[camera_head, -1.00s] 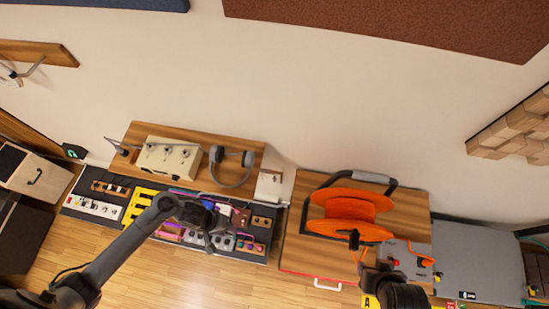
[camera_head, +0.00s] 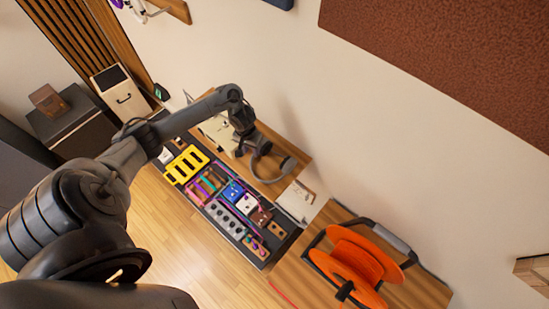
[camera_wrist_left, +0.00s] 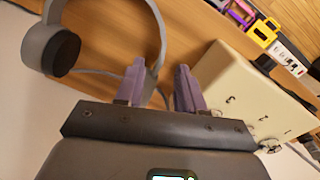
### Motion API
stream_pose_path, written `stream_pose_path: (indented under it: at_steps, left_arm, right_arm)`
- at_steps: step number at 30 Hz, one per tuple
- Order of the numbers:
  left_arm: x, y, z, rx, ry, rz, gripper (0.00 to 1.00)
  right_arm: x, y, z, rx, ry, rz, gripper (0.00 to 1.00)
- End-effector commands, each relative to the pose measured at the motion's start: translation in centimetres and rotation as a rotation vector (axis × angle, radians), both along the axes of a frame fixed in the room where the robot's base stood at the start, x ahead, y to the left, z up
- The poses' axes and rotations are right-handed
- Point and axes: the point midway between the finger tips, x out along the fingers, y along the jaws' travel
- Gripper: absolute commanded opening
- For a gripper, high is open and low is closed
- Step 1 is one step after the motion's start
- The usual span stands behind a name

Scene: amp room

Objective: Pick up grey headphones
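The grey headphones (camera_head: 272,171) rest on a wooden shelf beside a cream-coloured box. In the left wrist view the headphones (camera_wrist_left: 163,30) show an arched band and one dark-padded ear cup on the left; the other cup is not clearly seen. My left gripper (camera_head: 246,143) is over the shelf, close to the headphones. Its two purple-grey fingers (camera_wrist_left: 160,88) are apart. One side of the band runs down near the left finger, toward the gap; I cannot tell whether it touches. My right gripper is not in view.
The cream box (camera_wrist_left: 245,85) stands close to the right finger. A pedalboard (camera_head: 228,209) with several coloured pedals lies below the shelf (camera_head: 294,160). An orange cable reel (camera_head: 352,262) stands at the lower right. The wall rises behind the shelf.

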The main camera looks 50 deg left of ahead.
Motion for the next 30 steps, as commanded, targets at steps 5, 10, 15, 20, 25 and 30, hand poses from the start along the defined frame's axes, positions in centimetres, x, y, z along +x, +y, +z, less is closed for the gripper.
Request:
stream_pose_path:
  at_steps: [5, 10, 15, 20, 25, 30]
  left_arm:
    - [0.0, 0.0, -0.9, 0.000, 0.001, 0.001, 0.38]
    - [-0.1, 0.0, -3.1, -0.001, 0.003, 0.002, 0.38]
    - [0.0, -0.1, -5.0, 0.000, 0.001, 0.000, 0.38]
    - [0.1, -0.1, -5.5, 0.002, -0.001, 0.000, 0.38]
    - [0.1, -0.1, -5.5, 0.002, -0.001, 0.000, 0.38]
    - [0.0, -0.1, -5.5, 0.002, -0.001, 0.000, 0.14]
  right_arm:
    - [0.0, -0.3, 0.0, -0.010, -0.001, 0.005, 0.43]
    - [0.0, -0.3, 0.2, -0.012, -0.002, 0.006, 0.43]
    - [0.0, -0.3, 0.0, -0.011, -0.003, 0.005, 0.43]
    - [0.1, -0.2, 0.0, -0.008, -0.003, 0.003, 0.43]
    - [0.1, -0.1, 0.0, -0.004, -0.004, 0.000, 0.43]
    - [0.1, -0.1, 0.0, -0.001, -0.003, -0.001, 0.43]
